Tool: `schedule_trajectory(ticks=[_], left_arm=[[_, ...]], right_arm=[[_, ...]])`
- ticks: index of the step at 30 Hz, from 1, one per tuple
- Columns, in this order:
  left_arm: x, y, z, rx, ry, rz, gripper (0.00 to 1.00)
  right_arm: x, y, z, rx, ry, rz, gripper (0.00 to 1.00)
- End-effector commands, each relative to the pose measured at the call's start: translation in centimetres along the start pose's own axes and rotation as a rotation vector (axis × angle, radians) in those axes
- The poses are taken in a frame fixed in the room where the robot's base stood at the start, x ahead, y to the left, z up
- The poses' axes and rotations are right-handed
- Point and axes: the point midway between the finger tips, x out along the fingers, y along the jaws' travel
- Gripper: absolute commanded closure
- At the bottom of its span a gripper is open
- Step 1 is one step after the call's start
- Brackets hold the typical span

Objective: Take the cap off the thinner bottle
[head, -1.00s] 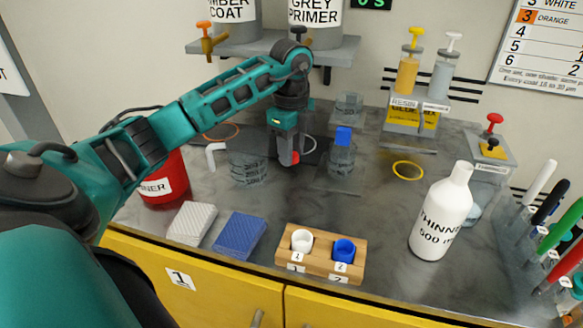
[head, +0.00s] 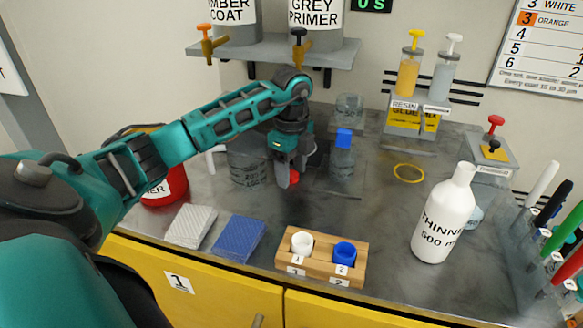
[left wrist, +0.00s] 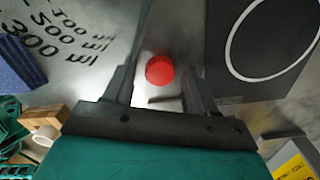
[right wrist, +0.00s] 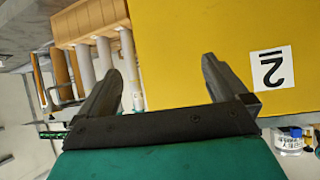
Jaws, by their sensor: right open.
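The white thinner bottle (head: 442,215) stands upright at the right of the bench in the head view. Its neck top is bare, with no cap on it. A round red cap (head: 293,178) is at the left gripper, over the middle of the bench. It also shows in the left wrist view (left wrist: 160,70), between the fingers with a gap on each side. My left gripper (head: 291,169) points down and its fingers are spread. Whether the cap rests on the bench is hard to tell. My right gripper (right wrist: 162,70) is open and empty, in front of a yellow cabinet front (right wrist: 185,25).
A clear blue-capped bottle (head: 342,162) and a clear beaker (head: 247,166) stand near the left gripper. A wooden block (head: 320,259) with white and blue caps is in front. Bench is clear around the yellow ring (head: 408,173).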

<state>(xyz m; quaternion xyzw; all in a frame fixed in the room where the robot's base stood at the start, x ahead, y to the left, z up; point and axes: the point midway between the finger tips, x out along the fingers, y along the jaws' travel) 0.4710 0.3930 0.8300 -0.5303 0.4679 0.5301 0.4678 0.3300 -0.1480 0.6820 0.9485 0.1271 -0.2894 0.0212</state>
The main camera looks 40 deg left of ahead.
Motion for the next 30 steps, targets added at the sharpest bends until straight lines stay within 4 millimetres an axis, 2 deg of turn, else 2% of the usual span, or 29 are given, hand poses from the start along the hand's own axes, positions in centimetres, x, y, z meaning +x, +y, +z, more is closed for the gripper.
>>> schedule_trajectory(ticks=[7,11,24,30], left_arm=[[-0.1,0.0,0.0,0.000,0.000,0.000,0.43],[-1.2,-0.1,0.0,0.000,0.000,-0.003,0.43],[-10.1,-0.1,0.0,0.000,0.001,-0.004,0.43],[-12.1,0.0,0.0,0.000,0.000,-0.001,0.43]], right_arm=[[0.0,0.0,0.0,0.000,0.000,0.000,0.00],[-0.2,0.0,-0.2,0.000,-0.001,0.001,0.00],[-0.9,0.3,-1.2,-0.005,0.005,0.008,0.00],[-1.1,0.6,-0.6,-0.007,-0.010,0.016,0.00]])
